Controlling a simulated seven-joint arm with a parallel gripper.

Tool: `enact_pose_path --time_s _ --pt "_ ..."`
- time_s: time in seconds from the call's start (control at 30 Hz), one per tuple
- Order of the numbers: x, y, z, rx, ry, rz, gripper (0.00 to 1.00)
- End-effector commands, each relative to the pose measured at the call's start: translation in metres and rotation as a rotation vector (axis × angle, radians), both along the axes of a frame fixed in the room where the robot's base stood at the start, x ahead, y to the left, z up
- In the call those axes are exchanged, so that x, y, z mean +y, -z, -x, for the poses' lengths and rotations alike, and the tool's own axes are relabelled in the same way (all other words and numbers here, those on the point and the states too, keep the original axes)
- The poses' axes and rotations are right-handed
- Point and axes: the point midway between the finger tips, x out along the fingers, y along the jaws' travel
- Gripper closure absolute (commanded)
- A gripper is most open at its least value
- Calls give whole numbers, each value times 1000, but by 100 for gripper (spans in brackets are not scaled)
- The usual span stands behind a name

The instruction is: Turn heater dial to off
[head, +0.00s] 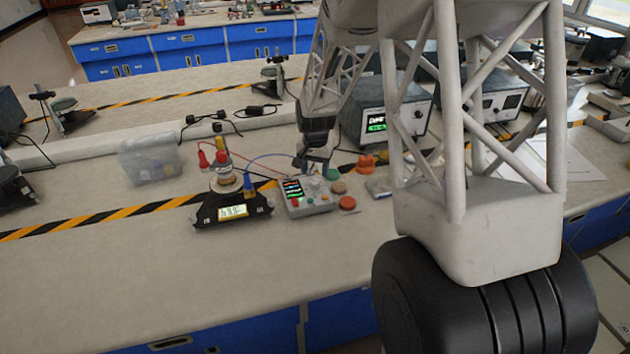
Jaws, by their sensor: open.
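A small grey control box (318,208) with a dark, coloured-line display (293,189) and small knobs or buttons sits on the bench in the middle of the head view. Which of these is the heater dial is too small to tell. My gripper (311,168) points down just above and behind the box's back edge. Its jaws are open and seem empty. They and my arm hide part of the area behind the box, and I cannot tell whether they touch it.
Left of the box, a black scale-like unit (205,217) with a lit display carries a small vessel (225,172) with red and blue leads. A clear bin (150,158) stands further left. An orange-red disc (347,203) lies right of the box. The front bench is clear.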

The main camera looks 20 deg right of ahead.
Motion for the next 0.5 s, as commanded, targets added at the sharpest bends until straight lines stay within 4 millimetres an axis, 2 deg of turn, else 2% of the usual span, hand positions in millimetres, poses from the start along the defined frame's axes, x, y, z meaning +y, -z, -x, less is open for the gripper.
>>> enact_pose_path --time_s 0.3,0.5 --pt "0 37 0 0 0 0 44" --pt "0 48 -1 -1 0 0 44"
